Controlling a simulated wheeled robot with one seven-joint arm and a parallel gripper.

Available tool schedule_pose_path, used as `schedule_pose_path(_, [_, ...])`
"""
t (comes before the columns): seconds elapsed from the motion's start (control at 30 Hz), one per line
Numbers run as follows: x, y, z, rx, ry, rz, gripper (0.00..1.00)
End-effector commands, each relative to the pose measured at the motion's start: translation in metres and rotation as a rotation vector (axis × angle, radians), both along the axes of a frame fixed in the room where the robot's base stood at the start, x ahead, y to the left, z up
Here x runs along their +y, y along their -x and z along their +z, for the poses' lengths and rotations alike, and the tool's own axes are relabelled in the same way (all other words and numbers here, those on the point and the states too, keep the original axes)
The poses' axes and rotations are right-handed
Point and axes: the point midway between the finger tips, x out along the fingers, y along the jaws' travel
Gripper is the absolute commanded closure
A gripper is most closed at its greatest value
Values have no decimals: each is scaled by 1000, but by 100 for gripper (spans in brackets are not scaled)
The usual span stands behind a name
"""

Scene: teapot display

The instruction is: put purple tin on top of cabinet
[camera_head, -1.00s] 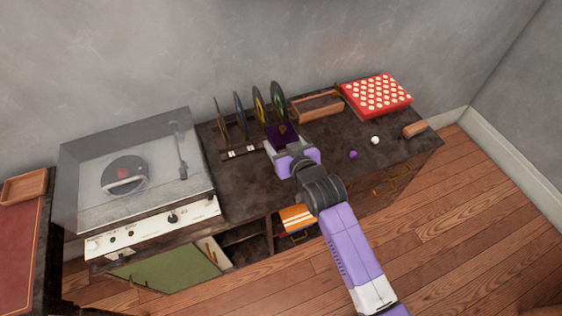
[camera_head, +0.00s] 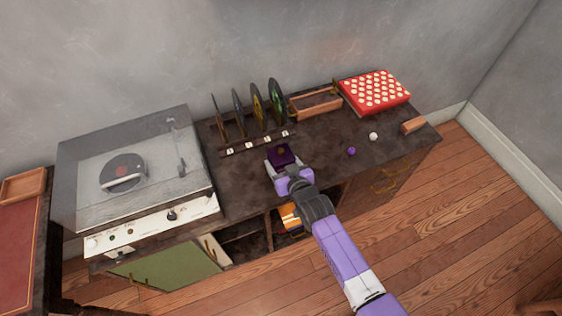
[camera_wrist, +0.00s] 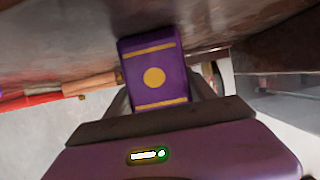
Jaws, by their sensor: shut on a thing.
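The purple tin (camera_head: 283,153) is a small dark purple box with a gold emblem on top. It is held in my gripper (camera_head: 282,163) over the front middle of the cabinet top (camera_head: 240,185). In the wrist view the tin (camera_wrist: 155,75) shows a purple face with gold bands and a gold dot, between the fingers of my gripper (camera_wrist: 155,100). My gripper is shut on it. I cannot tell whether the tin's underside touches the cabinet top.
A record player (camera_head: 140,175) with a clear lid stands at the left. A rack (camera_head: 258,142) of upright records is behind the tin. A wooden tray (camera_head: 315,104), a red dotted box (camera_head: 374,91), and small purple (camera_head: 351,152) and white (camera_head: 373,136) balls are to the right.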

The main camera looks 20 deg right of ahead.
Motion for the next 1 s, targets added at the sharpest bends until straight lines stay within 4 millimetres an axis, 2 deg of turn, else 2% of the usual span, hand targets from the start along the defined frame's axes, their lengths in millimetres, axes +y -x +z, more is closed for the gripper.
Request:
schedule_pose_path(0.17, [0, -1, -3, -2, 0, 0, 88])
schedule_pose_path(0.2, [0, 0, -4, 0, 0, 0, 34])
schedule_pose_path(0.3, [0, 0, -3, 0, 0, 0, 15])
schedule_pose_path(0.73, [0, 1, 3, 0, 0, 0, 15])
schedule_pose_path(0.87, [0, 16, 6, 0, -2, -1, 15])
schedule_pose_path(1.0, [0, 40, 15, 0, -1, 0, 15])
